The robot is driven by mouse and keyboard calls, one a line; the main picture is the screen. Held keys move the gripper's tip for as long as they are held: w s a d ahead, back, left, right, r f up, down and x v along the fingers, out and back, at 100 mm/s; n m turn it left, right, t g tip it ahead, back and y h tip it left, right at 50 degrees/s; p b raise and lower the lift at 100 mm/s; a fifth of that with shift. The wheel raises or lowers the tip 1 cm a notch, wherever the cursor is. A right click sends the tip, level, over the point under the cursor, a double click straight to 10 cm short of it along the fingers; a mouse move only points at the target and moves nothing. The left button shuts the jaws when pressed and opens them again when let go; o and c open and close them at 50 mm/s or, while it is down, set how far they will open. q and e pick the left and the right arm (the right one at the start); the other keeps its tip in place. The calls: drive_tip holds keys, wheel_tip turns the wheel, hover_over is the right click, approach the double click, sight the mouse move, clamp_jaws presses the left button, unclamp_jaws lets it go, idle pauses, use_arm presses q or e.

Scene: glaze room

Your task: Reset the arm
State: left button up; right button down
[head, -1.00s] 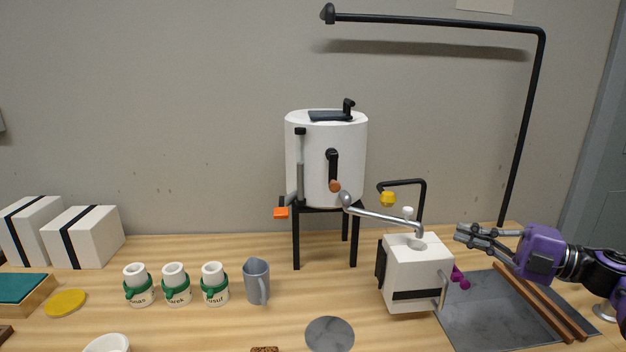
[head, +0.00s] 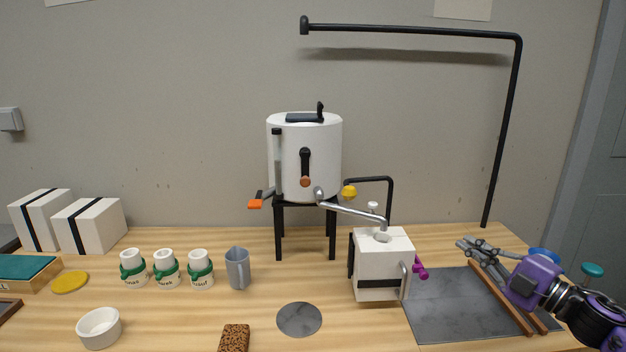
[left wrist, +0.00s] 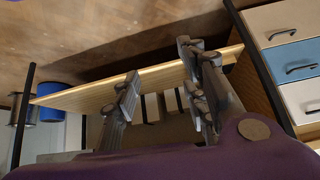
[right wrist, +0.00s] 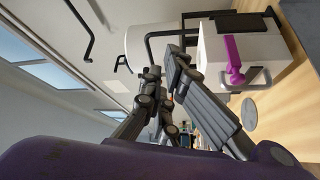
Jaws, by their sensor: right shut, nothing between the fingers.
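My right gripper (head: 468,245) is shut and empty, held above the back of the grey slab (head: 440,315) at the right of the table. It sits to the right of the white box (head: 378,275) with the purple knob (head: 421,268), apart from it. In the right wrist view the fingers of the right gripper (right wrist: 163,75) are together, with nothing between them. My left gripper (left wrist: 160,68) shows only in the left wrist view. Its fingers are spread and empty, with a wooden board edge (left wrist: 80,97) behind them. My left arm is outside the head view.
A white tank (head: 325,150) on a black stand is at the back centre. Several cups, including a white cup (head: 132,268), and a grey jug (head: 237,268) stand left. Wooden strips (head: 505,300) lie on the slab. A tall black pole (head: 503,140) rises behind.

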drive_tip(key=s+a+f+m+g+h+p, duration=0.1)
drive_tip(key=s+a+f+m+h+p, duration=0.2)
drive_tip(key=s+f+m, duration=0.65)
drive_tip(key=s+a+f+m+g+h+p, duration=0.15)
drive_tip(key=s+f+m+h, duration=0.35)
drive_tip(key=s+f, duration=0.9)
use_arm(q)
wheel_tip(320, 180, up, 9)
drive_tip(key=w+d+p, duration=0.1)
drive_tip(key=w+p, duration=0.1)
drive_tip(key=p, duration=0.1)
drive_tip(key=shift+w+t+p, duration=0.3)
drive_tip(key=shift+t, duration=0.1)
use_arm(e)
drive_tip(key=s+a+f+m+g, duration=0.1)
drive_tip(key=s+a+f+m, duration=0.1)
drive_tip(key=s, duration=0.6)
drive_tip(key=s+a+f+m+g+h, duration=0.1)
drive_tip(key=s+a+f+m+g, duration=0.1)
drive_tip(key=s+a+f, duration=0.3)
drive_tip(key=s+a+f+m+g+h, duration=0.1)
drive_tip(key=s+f, duration=0.4)
drive_tip(key=s, duration=0.7)
drive_tip(key=shift+s+a+m+g, duration=0.35)
drive_tip(key=shift+a+m+g, duration=0.15)
drive_tip(key=shift+a, duration=0.65)
